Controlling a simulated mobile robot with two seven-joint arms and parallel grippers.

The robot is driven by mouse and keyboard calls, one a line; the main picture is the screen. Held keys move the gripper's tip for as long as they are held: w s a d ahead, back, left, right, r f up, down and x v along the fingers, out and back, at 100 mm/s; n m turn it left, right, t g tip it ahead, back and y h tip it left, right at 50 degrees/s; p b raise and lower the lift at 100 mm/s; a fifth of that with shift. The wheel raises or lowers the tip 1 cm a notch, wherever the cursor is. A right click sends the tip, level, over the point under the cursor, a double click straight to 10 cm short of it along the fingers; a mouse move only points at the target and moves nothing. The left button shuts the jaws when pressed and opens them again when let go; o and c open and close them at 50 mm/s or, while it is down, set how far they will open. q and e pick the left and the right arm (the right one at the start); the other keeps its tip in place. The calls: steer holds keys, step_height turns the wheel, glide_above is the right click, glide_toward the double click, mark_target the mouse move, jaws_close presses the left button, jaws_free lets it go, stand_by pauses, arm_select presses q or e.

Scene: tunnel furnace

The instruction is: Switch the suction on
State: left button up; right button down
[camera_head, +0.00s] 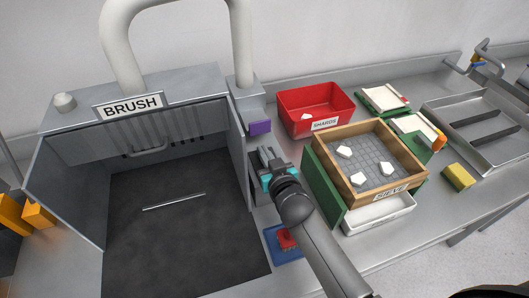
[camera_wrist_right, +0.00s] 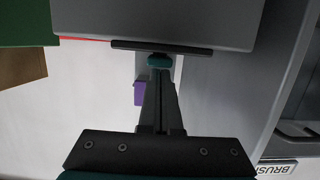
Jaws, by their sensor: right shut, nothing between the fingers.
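The suction hood is a grey booth marked BRUSH (camera_head: 131,107), with a fat pale pipe (camera_head: 118,35) rising from its top. My right gripper (camera_head: 264,154) is at the booth's right outer side, over the narrow strip of bench. In the right wrist view its fingers (camera_wrist_right: 159,72) are shut and hold nothing. Their tips are close to a small teal piece under a dark bar on a grey box (camera_wrist_right: 158,22); I cannot tell whether they touch. No suction switch can be made out for certain. My left gripper is not in view.
A purple block (camera_head: 260,127) lies just beyond the gripper. A red SHARDS bin (camera_head: 290,110) and a wooden SIEVE box (camera_head: 330,170) with white pieces stand to the right. A red piece on a blue base (camera_head: 272,236) is in front. A thin rod (camera_head: 174,201) lies inside the booth.

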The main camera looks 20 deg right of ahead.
steer(key=shift+w+g+p, duration=0.2)
steer(key=shift+g+p, duration=0.3)
steer(key=shift+p, duration=1.1)
steer(key=shift+f, duration=0.3)
steer(key=shift+w+r, duration=0.35)
steer(key=shift+w, duration=0.35)
steer(key=shift+s, duration=0.15)
steer(key=p+v, duration=0.1)
steer(key=v, duration=1.4)
steer(key=shift+a, duration=0.1)
